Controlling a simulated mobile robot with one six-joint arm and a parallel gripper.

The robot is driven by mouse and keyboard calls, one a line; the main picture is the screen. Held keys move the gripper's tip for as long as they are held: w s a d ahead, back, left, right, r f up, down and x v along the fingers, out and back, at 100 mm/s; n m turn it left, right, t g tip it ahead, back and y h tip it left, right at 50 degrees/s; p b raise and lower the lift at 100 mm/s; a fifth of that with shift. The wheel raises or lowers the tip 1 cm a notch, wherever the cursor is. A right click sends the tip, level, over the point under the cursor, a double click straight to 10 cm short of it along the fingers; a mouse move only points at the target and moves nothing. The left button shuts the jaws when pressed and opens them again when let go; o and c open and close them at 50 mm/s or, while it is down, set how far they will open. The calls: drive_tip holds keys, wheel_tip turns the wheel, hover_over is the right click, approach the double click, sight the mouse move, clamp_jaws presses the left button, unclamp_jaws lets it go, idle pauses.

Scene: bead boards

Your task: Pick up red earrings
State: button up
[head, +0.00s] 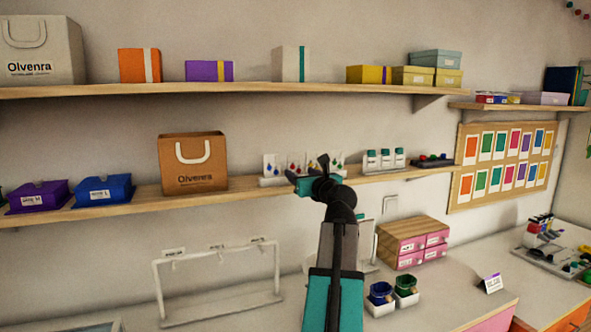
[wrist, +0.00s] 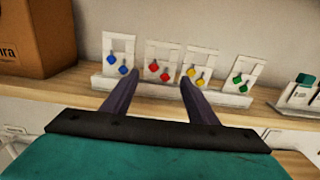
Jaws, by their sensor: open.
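The red earrings (wrist: 159,71) hang on a white card (wrist: 160,52) in the wrist view. This card stands second from left in a row on a white holder (wrist: 145,88). Blue earrings (wrist: 117,65) hang to its left, yellow (wrist: 196,77) and green (wrist: 240,83) to its right. In the head view a small red earring (head: 292,167) shows beside my gripper (head: 308,167), which partly hides the row. My gripper (wrist: 155,82) is open and empty. Its two fingers point at the cards, with the red pair between the fingertips in the picture. I cannot tell the remaining distance.
A brown paper bag (head: 192,165) stands left of the cards on the same shelf (head: 240,187). White cards with teal items (head: 385,160) and a dark tray (head: 431,161) stand to the right. A white rack (head: 220,290) stands on the counter below. An upper shelf (head: 270,88) runs above.

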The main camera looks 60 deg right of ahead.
sight(296, 169)
drive_tip(key=shift+w+d+r+p, duration=0.3)
drive_tip(key=shift+w+d+p, duration=0.25)
drive_tip(key=shift+w, duration=0.25)
drive_tip(key=shift+w+d+r+p, duration=0.25)
drive_tip(key=shift+w+d+p, duration=0.25)
drive_tip(key=shift+w, duration=0.25)
drive_tip(key=shift+w+d+f, duration=0.3)
drive_tip(key=shift+w+d, duration=0.15)
drive_tip(key=shift+w, duration=0.15)
drive_tip(key=shift+s, duration=0.15)
drive_tip(key=c, duration=1.1)
